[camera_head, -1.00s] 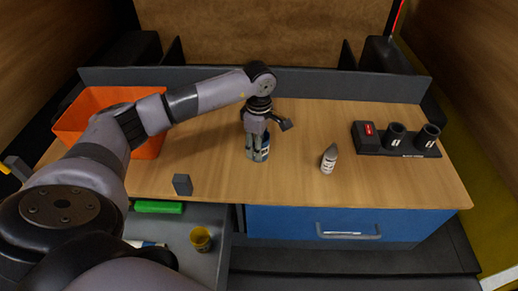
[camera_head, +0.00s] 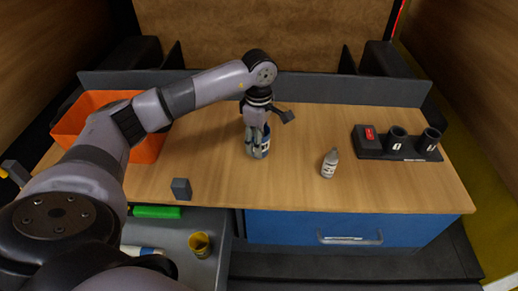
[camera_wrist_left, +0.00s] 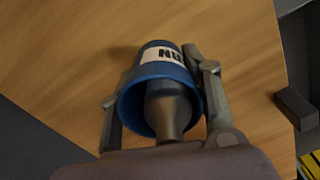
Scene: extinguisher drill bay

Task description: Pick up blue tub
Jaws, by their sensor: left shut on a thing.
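The blue tub (camera_wrist_left: 165,70) has a white label with dark letters. In the left wrist view it sits between the two fingers of my left gripper (camera_wrist_left: 160,105), its open mouth facing the camera. A grey rounded part covers some of the mouth. In the head view the tub (camera_head: 264,150) is partly hidden by my left gripper (camera_head: 257,143), which is shut on it near the middle of the wooden bench. Whether its base is clear of the wood is hard to tell. My right gripper is not in view.
On the wooden bench (camera_head: 220,165) are an orange bin (camera_head: 150,148), a grey block (camera_head: 181,189), a white bottle (camera_head: 329,165) and a black holder (camera_head: 370,147) with two cups. A yellow cup (camera_head: 200,244) and a green item (camera_head: 157,211) lie lower, in front. Bench around the tub is clear.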

